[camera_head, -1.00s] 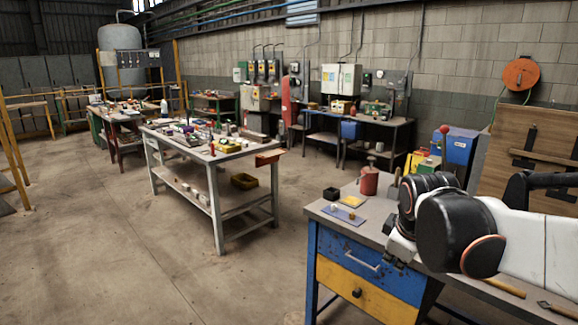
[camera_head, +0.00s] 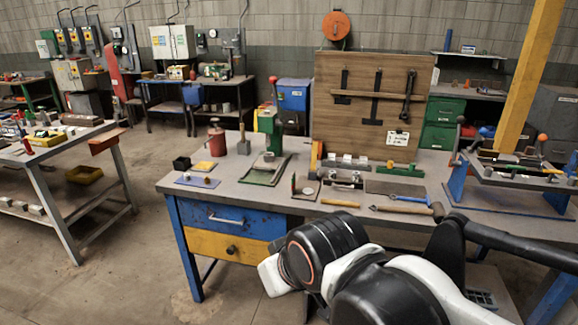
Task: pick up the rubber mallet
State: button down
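Two mallet-like tools show on the workbench (camera_head: 225,188), and I cannot tell for sure which is the rubber mallet. One tool (camera_head: 437,211) lies near the front edge at the right, with a light wooden handle pointing left and a dark head. The other tool (camera_head: 244,147) stands upright at the back left, its grey head down and its wooden handle up. My gripper (camera_head: 272,277) is low in front of the bench drawers, left of the lying tool and apart from both. It is partly hidden by my arm, and its fingers are not clear.
A green press (camera_head: 269,125), a red can (camera_head: 216,141) and a black box (camera_head: 181,163) stand on the bench. A wooden tool board (camera_head: 345,80) rises behind. A blue-legged rack (camera_head: 520,175) and a yellow post (camera_head: 528,70) are at the right. Open floor lies left (camera_head: 150,240).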

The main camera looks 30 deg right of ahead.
aim_at(437, 211)
jog(key=z, duration=1.8)
jog(key=i+l+u, duration=0.1)
jog(key=i+u, duration=0.15)
jog(key=i, duration=0.2)
jog(key=i+l+u, duration=0.55)
jog(key=i, duration=0.25)
